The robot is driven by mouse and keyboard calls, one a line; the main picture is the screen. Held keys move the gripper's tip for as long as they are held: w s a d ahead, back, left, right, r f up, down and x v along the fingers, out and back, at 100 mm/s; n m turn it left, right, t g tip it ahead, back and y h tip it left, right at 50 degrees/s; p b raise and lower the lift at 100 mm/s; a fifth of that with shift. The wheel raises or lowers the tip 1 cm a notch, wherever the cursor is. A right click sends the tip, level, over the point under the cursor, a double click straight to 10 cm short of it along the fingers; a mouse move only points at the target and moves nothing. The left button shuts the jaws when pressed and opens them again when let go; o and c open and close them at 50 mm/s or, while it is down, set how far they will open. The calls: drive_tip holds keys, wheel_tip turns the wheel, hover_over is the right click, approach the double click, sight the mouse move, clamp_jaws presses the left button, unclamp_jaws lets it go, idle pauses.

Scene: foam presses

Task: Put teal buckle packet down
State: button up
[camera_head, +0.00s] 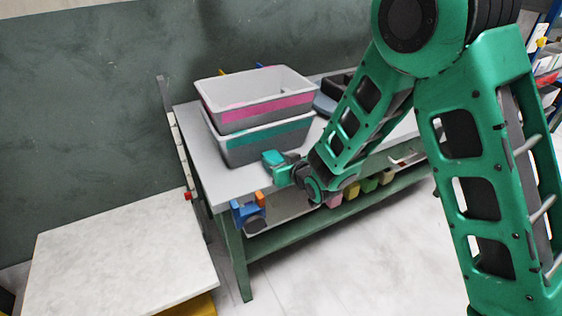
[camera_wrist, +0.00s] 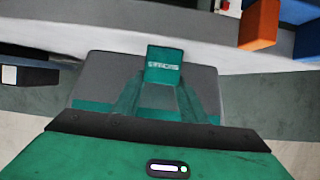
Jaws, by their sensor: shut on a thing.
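The teal buckle packet (camera_wrist: 164,60) is a small teal block with pale lettering on its face, seen in the wrist view. My gripper (camera_wrist: 160,92) is shut on it, with the fingers on either side of its lower part. In the head view, my gripper (camera_head: 284,166) is at the front left of the grey worktable (camera_head: 215,184), in front of two stacked bins. A teal shape at its tip there appears to be the packet. I cannot tell whether the packet touches the tabletop.
A grey bin with a pink band (camera_head: 232,116) stands in a grey bin with a teal band (camera_head: 240,150). A blue and orange fixture (camera_head: 250,211) is on the table's front edge. Colored bins (camera_head: 368,186) sit below. A pale low table (camera_head: 120,260) stands at left.

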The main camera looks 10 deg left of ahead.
drive_tip(key=o, duration=1.1)
drive_tip(key=shift+f, duration=0.1)
drive_tip(key=shift+o, duration=0.2)
drive_tip(key=shift+s+d+r, duration=0.2)
drive_tip(key=shift+s+r, duration=0.1)
drive_tip(key=v, duration=1.1)
drive_tip(key=shift+d, duration=0.15)
